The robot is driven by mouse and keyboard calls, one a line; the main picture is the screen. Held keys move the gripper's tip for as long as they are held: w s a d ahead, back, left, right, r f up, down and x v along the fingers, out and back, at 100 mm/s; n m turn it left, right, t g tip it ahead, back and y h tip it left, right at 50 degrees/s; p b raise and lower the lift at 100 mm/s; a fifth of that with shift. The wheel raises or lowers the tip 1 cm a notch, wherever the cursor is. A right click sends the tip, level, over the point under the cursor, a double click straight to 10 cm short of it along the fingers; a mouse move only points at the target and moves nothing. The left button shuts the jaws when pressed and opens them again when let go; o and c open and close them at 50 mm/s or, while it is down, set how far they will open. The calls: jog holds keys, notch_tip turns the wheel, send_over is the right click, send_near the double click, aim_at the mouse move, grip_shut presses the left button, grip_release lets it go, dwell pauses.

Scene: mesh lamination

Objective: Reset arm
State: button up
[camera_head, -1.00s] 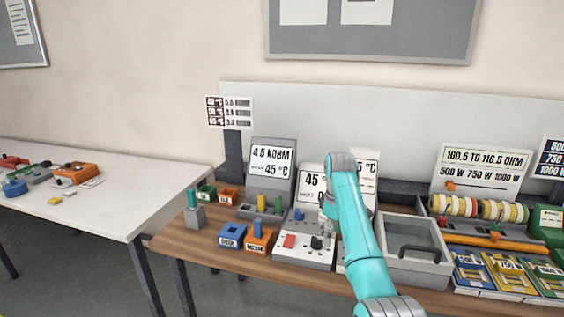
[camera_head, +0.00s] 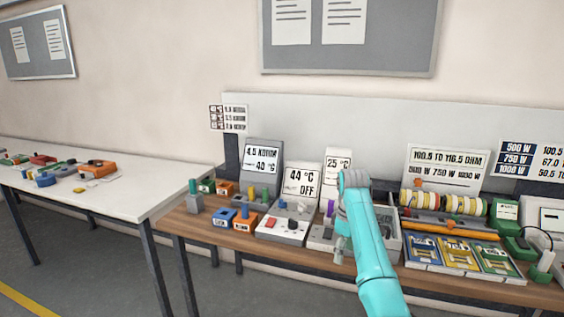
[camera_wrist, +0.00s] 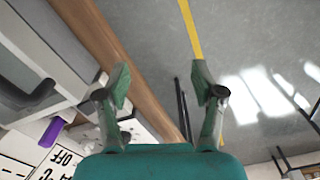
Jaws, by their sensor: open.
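My arm, turquoise with grey joints, reaches up from the bottom in the head view. My gripper (camera_head: 340,250) hangs at the front edge of the wooden bench (camera_head: 200,226), beside the grey tray. In the wrist view my gripper (camera_wrist: 160,90) has its two green-padded fingers spread wide, with nothing between them. Behind the fingers the bench edge and the grey floor show. The control box with the "44 °C OFF" sign (camera_head: 303,188) stands left of the arm. The arm hides part of the box under the "25 °C" sign (camera_head: 338,165).
The grey tray (camera_head: 396,245) stands close right of my arm. Blue, yellow and green panels (camera_head: 460,256) and coiled rolls (camera_head: 445,202) lie farther right. A white table (camera_head: 120,200) with small parts stands at left. Open floor (camera_head: 100,275) lies in front.

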jog(key=s+f+m+t, duration=0.15)
jog(key=s+f, duration=0.25)
jog(key=f, duration=0.9)
jog(key=s+f+m+t, duration=0.15)
jog(key=s+f, duration=0.25)
jog(key=f, duration=1)
jog(key=s+f+m+t, duration=0.1)
jog(key=s+f+t, duration=0.1)
jog(key=s+f, duration=0.65)
jog(key=s+f+m+t, duration=0.15)
jog(key=s+f, duration=0.35)
jog(key=s, duration=0.7)
jog(key=s+r+m+t, duration=0.15)
jog(key=s+r, duration=0.25)
jog(key=s, duration=0.8)
jog(key=s+r+m+t, duration=0.1)
jog(key=s+r+t, duration=0.25)
jog(key=s, duration=0.85)
jog(key=s+r+m+t, duration=0.1)
jog(key=s+r, duration=0.6)
jog(key=r, duration=0.4)
jog(key=s+r+m+t, duration=0.1)
jog(key=s+r+t, duration=0.1)
jog(key=s+r, duration=0.5)
notch_tip(320, 180, up, 5)
jog(key=shift+f, duration=0.2)
